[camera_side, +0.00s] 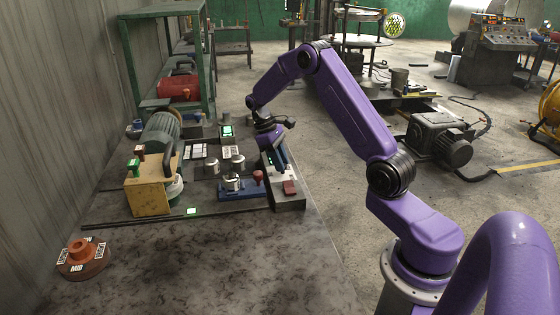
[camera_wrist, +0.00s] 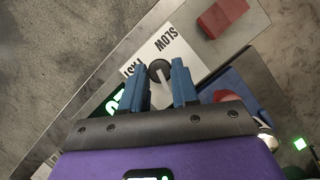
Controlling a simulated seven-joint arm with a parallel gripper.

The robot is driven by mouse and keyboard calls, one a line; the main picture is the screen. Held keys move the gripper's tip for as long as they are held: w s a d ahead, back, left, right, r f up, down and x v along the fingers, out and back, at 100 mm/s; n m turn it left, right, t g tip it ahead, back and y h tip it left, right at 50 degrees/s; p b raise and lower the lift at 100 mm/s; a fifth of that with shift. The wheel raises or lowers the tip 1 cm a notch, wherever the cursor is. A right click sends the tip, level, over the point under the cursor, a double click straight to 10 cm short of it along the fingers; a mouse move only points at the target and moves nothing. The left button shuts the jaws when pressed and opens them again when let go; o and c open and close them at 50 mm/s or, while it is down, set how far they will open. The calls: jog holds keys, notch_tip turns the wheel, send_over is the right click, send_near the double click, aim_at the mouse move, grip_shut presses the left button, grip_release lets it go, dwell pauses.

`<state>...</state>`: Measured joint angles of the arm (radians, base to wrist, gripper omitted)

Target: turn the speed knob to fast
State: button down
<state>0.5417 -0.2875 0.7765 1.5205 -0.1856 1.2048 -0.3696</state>
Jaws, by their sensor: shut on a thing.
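The speed knob (camera_wrist: 160,71) is a small dark round knob on a white plate (camera_wrist: 193,38), which carries the words SLOW and, partly hidden, FAST. In the wrist view the knob sits between the two blue fingertips of my gripper (camera_wrist: 158,75), which is shut on it. SLOW reads to the upper right of the knob and FAST to its left, beside the left finger. The knob's exact pointing direction is unclear. In the side view my gripper (camera_side: 280,153) is over the grey control box (camera_side: 291,204) at the bench's right edge, and hides the knob.
A red block (camera_wrist: 222,17) is on the same control box. Left of it in the side view are a blue base (camera_side: 241,193), metal cups (camera_side: 233,183) and a grey motor (camera_side: 162,133) with a yellow box (camera_side: 147,195).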

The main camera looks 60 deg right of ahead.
jog(key=m+y, duration=0.1)
jog(key=m, duration=0.3)
jog(key=shift+d+m+y, duration=0.2)
jog(key=shift+m+y, duration=0.1)
jog(key=shift+y, duration=0.1)
jog(key=shift+d+m+t+y, duration=0.1)
jog(key=shift+m+t+y, duration=0.4)
jog(key=shift+m, duration=1.3)
jog(key=c, duration=0.8)
grip_release()
jog(key=shift+c, duration=0.2)
jog(key=v, duration=1.7)
jog(key=shift+w+d, duration=0.35)
jog(key=shift+d, duration=0.1)
jog(key=shift+a, duration=0.1)
